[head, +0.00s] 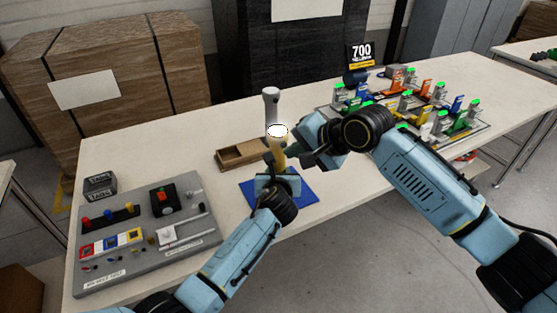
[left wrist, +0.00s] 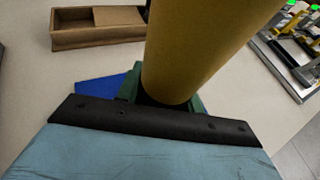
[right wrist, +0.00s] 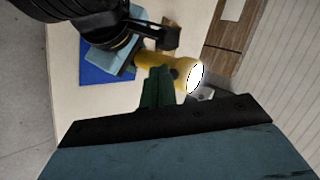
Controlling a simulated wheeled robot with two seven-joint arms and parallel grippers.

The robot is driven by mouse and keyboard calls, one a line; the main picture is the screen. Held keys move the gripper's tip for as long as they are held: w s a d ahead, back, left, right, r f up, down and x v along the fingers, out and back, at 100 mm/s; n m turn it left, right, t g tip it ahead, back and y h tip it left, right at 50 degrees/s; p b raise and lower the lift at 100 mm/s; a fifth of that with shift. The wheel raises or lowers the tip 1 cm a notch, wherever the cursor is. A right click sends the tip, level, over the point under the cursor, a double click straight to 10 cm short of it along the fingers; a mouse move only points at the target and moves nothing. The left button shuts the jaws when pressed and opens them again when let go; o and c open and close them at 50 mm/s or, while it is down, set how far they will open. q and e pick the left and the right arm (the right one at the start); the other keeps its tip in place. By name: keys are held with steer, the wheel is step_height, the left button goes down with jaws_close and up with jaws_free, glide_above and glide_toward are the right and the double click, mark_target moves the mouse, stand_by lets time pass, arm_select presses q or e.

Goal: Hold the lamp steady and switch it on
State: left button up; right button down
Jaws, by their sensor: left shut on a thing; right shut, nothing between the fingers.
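The lamp is a yellow torch (head: 278,158), standing roughly upright over a blue mat (head: 307,196) with its head up. Its round face shows bright white in the head view and the right wrist view (right wrist: 195,77). My left gripper (head: 277,177) is shut around the lower body; the left wrist view shows the yellow tube (left wrist: 195,45) between its green fingers. My right gripper (head: 292,149) is shut and empty, its fingertips (right wrist: 157,88) close beside the lamp just below the head. I cannot tell whether they touch it. A dark spot shows on the body there.
A grey-white post (head: 270,103) stands behind the lamp. An open wooden box (head: 229,162) lies to its left. A grey board with switches (head: 200,207) is at the left front, and a rack of coloured clamps (head: 470,132) at the right.

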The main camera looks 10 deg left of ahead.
steer(key=s+d, duration=0.4)
steer(key=shift+s, duration=0.3)
stand_by(0.4)
arm_select(q)
steer(key=o, duration=1.2)
